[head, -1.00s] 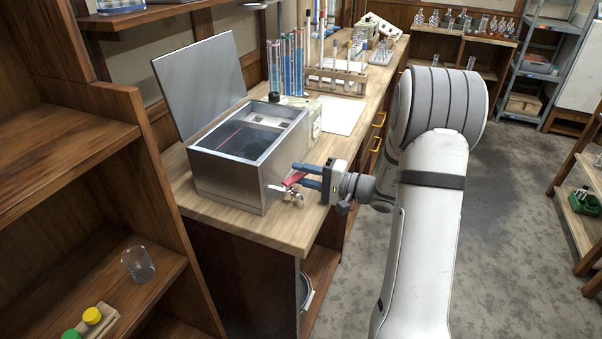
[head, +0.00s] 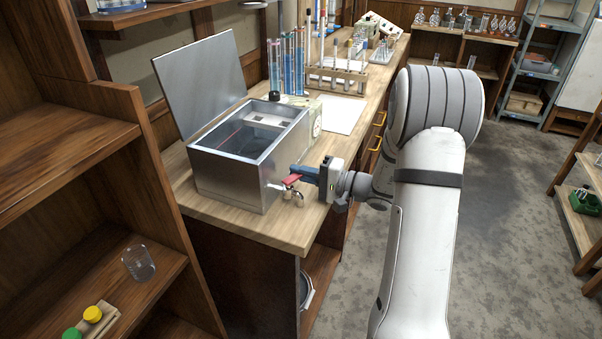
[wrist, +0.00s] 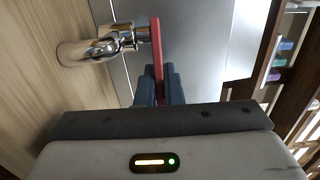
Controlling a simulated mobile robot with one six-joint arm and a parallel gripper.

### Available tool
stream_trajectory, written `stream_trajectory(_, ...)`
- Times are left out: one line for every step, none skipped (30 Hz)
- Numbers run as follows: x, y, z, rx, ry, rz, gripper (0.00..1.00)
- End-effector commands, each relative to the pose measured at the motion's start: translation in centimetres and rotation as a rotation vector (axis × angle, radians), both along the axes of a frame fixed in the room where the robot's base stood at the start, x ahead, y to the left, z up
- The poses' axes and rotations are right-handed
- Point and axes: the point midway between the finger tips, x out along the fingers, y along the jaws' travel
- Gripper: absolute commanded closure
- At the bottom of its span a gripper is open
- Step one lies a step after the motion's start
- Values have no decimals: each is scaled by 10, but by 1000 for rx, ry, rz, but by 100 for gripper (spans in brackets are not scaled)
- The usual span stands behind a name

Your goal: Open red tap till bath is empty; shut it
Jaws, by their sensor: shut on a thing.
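The metal bath (head: 232,178) stands on the wooden bench with its lid (head: 202,84) raised. Its inside shows dark grey; I cannot tell the water level. A chrome tap (head: 287,192) with a red lever (head: 293,178) sticks out from its front right side. In the wrist view the chrome spout (wrist: 88,50) lies left of the red lever (wrist: 156,55). My gripper (head: 306,173) is shut on the lever, its blue fingers on either side of it; the fingers also show in the wrist view (wrist: 160,85). No stream of water from the spout is visible.
Glass cylinders with blue liquid (head: 288,62) and a wooden test-tube rack (head: 337,80) stand behind the bath. A white sheet (head: 340,114) lies on the bench. A shelf unit (head: 70,140) with a beaker (head: 138,263) is at left. The floor (head: 500,220) at right is clear.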

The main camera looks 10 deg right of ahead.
Motion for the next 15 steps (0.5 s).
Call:
stream_trajectory(1, 1, -2, 1, -2, 13, 100)
stream_trajectory(2, 1, -3, 1, -3, 26, 100)
stream_trajectory(3, 2, -4, 1, -6, 52, 100)
stream_trajectory(4, 2, -5, 0, -6, 76, 100)
stream_trajectory(5, 3, -5, 0, -6, 102, 100)
stream_trajectory(7, 4, -6, 0, -7, 142, 100)
stream_trajectory(8, 5, -6, 0, -7, 172, 100)
stream_trajectory(9, 6, -5, 0, -7, 202, 100)
stream_trajectory(10, 8, -5, -1, -7, 240, 100)
stream_trajectory(11, 8, -5, 0, -5, 265, 100)
stream_trajectory(11, 9, -4, 0, -6, 290, 100)
stream_trajectory(12, 10, -3, -1, -4, 319, 100)
stream_trajectory(12, 11, -3, 0, -4, 336, 100)
stream_trajectory(13, 12, -2, 0, -4, 353, 100)
stream_trajectory(13, 12, -2, 0, -1, 369, 100)
